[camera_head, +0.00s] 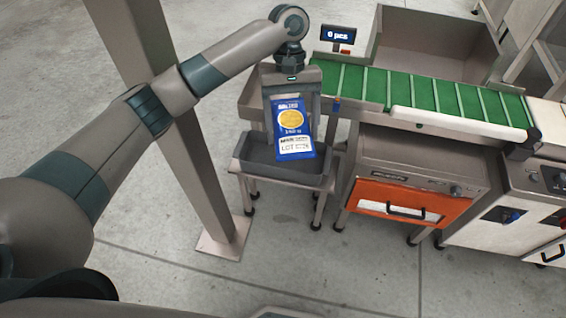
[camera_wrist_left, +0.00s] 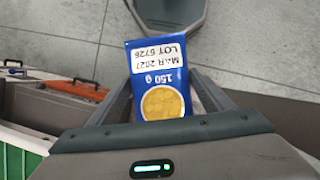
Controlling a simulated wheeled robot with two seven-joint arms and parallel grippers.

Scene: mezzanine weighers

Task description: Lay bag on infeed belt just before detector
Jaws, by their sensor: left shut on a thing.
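The bag (camera_head: 291,128) is blue with a yellow round picture and a white lot label. My left gripper (camera_head: 292,134) is shut on it, one finger at each side. The bag hangs upright in front of and above a grey tray stand, left of the belt. In the left wrist view the bag (camera_wrist_left: 158,82) shows between the fingers (camera_wrist_left: 158,102), label end outward. The infeed belt (camera_head: 415,92) is green with pale cross slats and runs to the right. I cannot make out the detector for certain. My right gripper is not in view.
The grey tray (camera_head: 245,163) stands under the bag. A display (camera_head: 337,34) reading "6 pcs" stands at the belt's left end. A white rail (camera_head: 458,123) edges the belt's near side. An orange-fronted cabinet (camera_head: 408,200) is below. A grey post (camera_head: 190,150) stands left, beside my arm.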

